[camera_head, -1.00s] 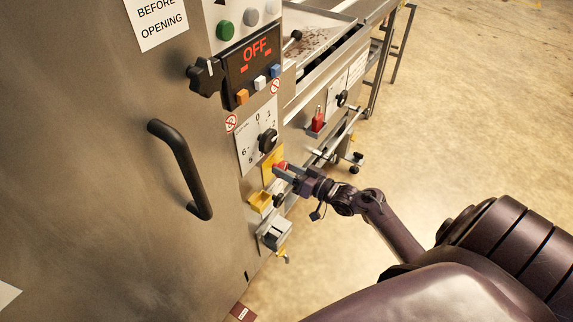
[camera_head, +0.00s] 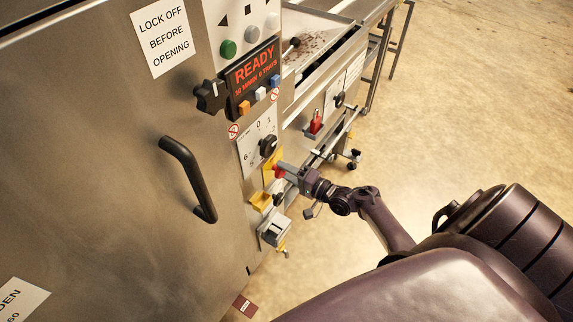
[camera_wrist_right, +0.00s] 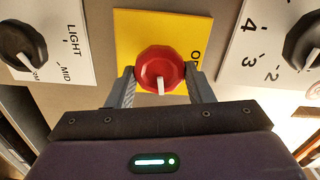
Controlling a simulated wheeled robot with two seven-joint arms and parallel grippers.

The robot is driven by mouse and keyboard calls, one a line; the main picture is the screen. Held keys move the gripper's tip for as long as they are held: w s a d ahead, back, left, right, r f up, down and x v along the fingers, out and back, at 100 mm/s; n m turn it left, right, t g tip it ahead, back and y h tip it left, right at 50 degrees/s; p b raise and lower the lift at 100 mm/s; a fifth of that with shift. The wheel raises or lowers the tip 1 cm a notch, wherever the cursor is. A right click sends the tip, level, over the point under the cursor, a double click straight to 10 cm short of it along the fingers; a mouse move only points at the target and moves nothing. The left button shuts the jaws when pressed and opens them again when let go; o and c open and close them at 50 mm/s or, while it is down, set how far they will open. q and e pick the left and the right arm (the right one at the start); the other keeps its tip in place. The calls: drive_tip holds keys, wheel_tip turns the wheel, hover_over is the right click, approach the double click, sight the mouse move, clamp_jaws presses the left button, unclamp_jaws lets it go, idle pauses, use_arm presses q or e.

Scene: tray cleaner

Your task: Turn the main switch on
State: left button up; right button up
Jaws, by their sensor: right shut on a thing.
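The main switch is a red knob (camera_wrist_right: 160,68) on a yellow plate (camera_wrist_right: 150,25), with a pale pointer mark on the knob. In the head view the red knob (camera_head: 279,171) shows on the front of the machine, below the numbered dial. My right gripper (camera_head: 284,172) is at the knob; in the right wrist view its two fingers (camera_wrist_right: 160,85) stand either side of it and are shut on it. The display (camera_head: 256,77) reads "READY" with a smaller line below. Part of the lettering on the yellow plate is hidden by a finger. My left gripper is not in view.
A black door handle (camera_head: 190,180) stands out at left. Open floor lies to the right.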

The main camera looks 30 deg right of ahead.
drive_tip(key=shift+m, duration=1)
drive_tip(key=shift+f, duration=0.1)
drive_tip(key=o, duration=1)
drive_tip(key=shift+c, duration=0.2)
drive_tip(key=shift+p, duration=0.3)
drive_tip(key=v, duration=0.7)
drive_tip(key=shift+s+d, duration=0.2)
drive_tip(key=shift+s, duration=0.2)
drive_tip(key=shift+f, duration=0.1)
